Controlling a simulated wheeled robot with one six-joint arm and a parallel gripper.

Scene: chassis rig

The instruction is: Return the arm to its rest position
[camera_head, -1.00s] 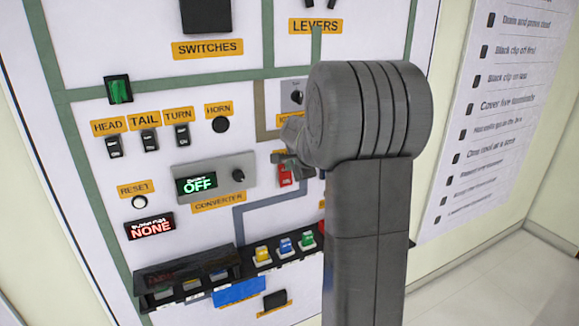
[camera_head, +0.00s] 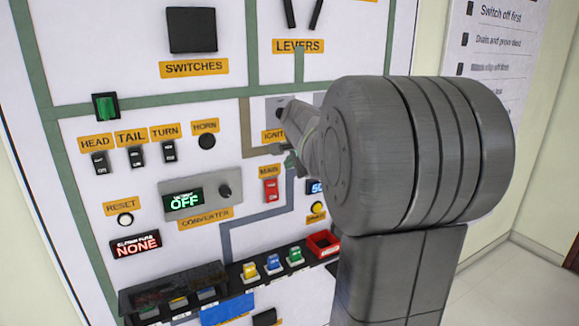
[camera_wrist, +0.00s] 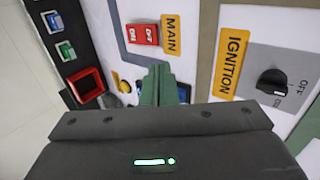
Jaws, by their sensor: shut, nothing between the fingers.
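My arm reaches up from the lower right in the head view, its thick grey joint covering the right part of the panel. My gripper (camera_head: 291,160) shows small and partly hidden, just above and right of the red MAIN switch (camera_head: 271,190) and below the ignition knob. In the wrist view my gripper (camera_wrist: 160,72) has its greenish fingers together, with nothing between them. The fingertips appear below the MAIN switch (camera_wrist: 143,34) and left of the ignition knob (camera_wrist: 272,82). Whether they touch the panel is unclear.
A converter box (camera_head: 200,195) reads OFF, and a display (camera_head: 136,244) reads NONE. A black ledge (camera_head: 235,280) with coloured fuses and a red tray (camera_head: 322,243) juts out below. Levers (camera_head: 303,14) stick out at the top. Open floor (camera_head: 510,285) shows at right.

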